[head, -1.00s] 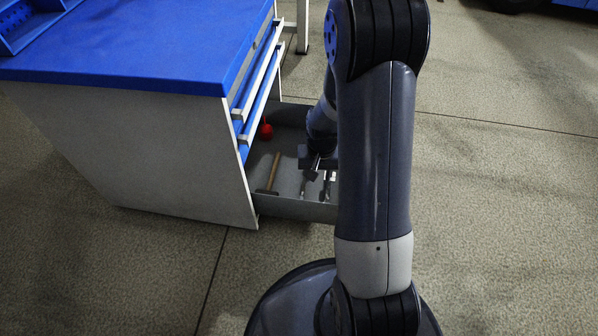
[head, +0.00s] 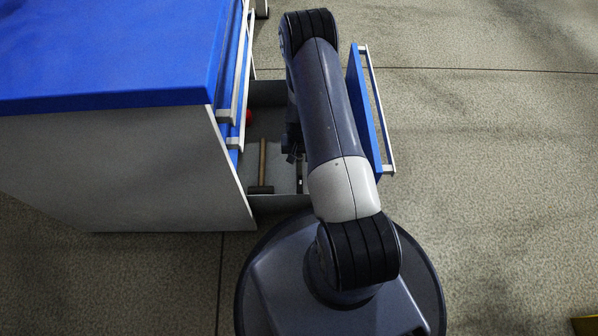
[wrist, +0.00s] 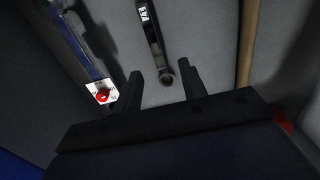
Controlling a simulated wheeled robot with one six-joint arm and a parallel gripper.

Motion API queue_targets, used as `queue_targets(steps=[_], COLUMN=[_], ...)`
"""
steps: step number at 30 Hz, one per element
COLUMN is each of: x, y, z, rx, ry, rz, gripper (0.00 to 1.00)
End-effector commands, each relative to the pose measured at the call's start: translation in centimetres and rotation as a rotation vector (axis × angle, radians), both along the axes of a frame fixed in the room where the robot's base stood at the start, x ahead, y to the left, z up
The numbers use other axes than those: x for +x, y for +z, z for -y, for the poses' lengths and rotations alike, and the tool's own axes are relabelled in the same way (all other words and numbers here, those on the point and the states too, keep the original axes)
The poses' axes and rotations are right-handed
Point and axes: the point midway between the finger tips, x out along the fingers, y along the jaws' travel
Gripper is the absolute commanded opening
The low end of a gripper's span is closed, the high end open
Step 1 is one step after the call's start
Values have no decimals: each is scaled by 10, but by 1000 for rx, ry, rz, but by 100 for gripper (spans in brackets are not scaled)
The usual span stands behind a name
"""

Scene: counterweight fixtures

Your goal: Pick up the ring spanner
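The ring spanner (wrist: 151,32) is a dark tool with a pale label on its shank. It lies on the grey drawer floor in the wrist view, with its ring end toward my gripper (wrist: 161,71). My gripper is open, one finger on each side of the line of the ring end. Nothing is held, and I cannot tell the height left between fingertips and spanner. In the head view my gripper (head: 293,150) is down in the open drawer, mostly hidden by my arm, and the spanner is not clearly visible.
A hammer (head: 262,165) with a wooden handle lies left of my gripper in the drawer. A red object (head: 248,117) lies farther back. A blue tool with a white, red-dotted end (wrist: 101,92) lies left in the wrist view. The drawer front (head: 362,110) stands right.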

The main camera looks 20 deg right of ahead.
Motion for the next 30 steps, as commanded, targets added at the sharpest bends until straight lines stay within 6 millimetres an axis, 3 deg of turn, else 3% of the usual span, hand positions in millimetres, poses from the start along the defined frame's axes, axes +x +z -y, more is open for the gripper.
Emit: queue_targets(steps=[3, 9, 18, 26, 30], x=[-1, 0, 0, 0, 0], y=[-22, -35, -76, -77, -77], z=[0, 2, 5, 5, 5], rx=[1, 0, 0, 0, 0], ry=[0, 0, 0, 0, 0], rz=[-2, 0, 0, 0, 0], gripper=[40, 40, 40, 40, 29])
